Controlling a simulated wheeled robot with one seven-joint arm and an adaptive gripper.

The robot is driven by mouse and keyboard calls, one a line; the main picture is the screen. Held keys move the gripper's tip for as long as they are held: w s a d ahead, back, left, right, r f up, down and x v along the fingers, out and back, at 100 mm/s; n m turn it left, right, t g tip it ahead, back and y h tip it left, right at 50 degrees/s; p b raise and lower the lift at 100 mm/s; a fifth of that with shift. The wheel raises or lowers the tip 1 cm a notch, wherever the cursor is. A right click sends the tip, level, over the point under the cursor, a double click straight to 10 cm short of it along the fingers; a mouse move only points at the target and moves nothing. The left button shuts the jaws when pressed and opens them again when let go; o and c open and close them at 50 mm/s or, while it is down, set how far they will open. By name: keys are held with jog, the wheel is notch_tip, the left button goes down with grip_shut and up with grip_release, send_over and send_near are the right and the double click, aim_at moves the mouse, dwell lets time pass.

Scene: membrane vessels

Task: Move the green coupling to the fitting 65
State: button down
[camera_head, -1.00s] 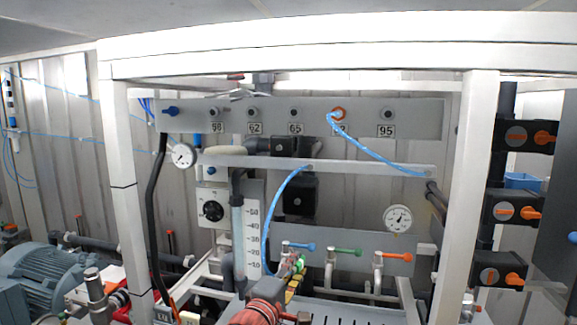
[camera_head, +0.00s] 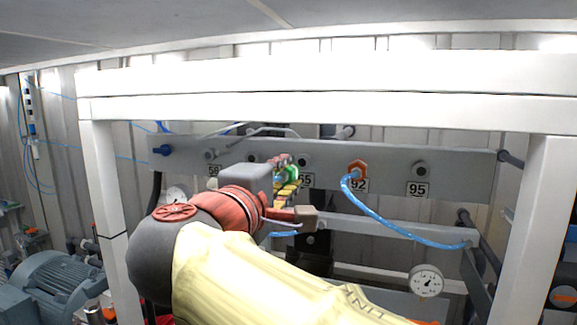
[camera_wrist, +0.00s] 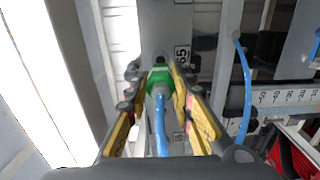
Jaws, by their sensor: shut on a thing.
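The green coupling (camera_head: 291,175) is held between the yellow fingers of my gripper (camera_head: 286,176), in front of the grey panel (camera_head: 455,165). In the wrist view the coupling (camera_wrist: 159,80) sits between the fingertips (camera_wrist: 160,82), with a blue hose (camera_wrist: 160,125) running back from it. The fitting 65 (camera_head: 304,160) shows just right of the coupling in the head view. Its label (camera_head: 308,181) is partly hidden by my gripper, and shows beside the coupling in the wrist view (camera_wrist: 182,54). Whether coupling and fitting touch, I cannot tell.
An orange coupling (camera_head: 357,170) with a blue hose (camera_head: 395,227) is on fitting 92. Fitting 95 (camera_head: 421,169) is bare. A lower rail (camera_head: 375,226) crosses below the panel. White frame beams (camera_head: 330,108) stand above and at both sides.

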aim_at(281, 178)
jog(key=shift+p+x, duration=1.1)
jog(key=shift+x, duration=1.8)
jog(key=shift+b, duration=1.2)
jog(key=shift+w+d, duration=0.1)
jog(key=shift+w, duration=0.2)
dwell(0.7)
jog(key=c, duration=1.5)
grip_release()
jog(key=v, duration=1.2)
